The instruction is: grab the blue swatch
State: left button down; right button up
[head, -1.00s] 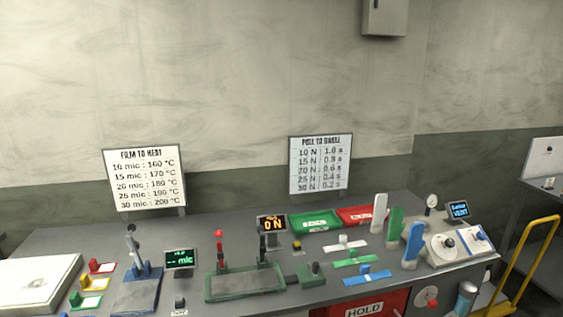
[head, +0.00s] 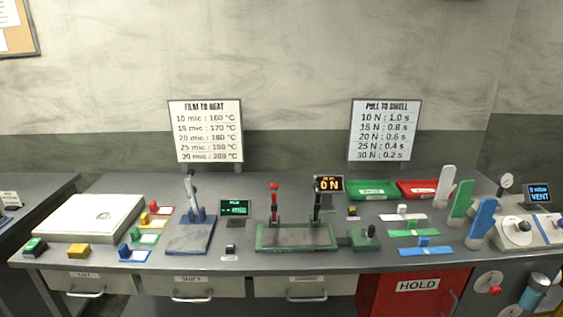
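A blue-edged swatch (head: 138,256) with a pale centre lies near the front edge of the bench, at the left. A small blue block (head: 124,250) sits at its left end. Yellow (head: 155,224), green (head: 149,239) and red (head: 164,210) swatches of the same form lie behind it in a rough row. A flat blue strip (head: 442,249) with a blue block on it lies farther right on the bench. Neither of my grippers shows in the head view.
A white flat box (head: 85,217) stands left of the swatches, with green (head: 35,247) and yellow (head: 77,251) blocks before it. A blue-based lever press (head: 191,238) stands to their right, then a green-based lever rig (head: 296,238). Drawers line the bench front.

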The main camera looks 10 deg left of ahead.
aim_at(126, 255)
jog(key=u, duration=1.4)
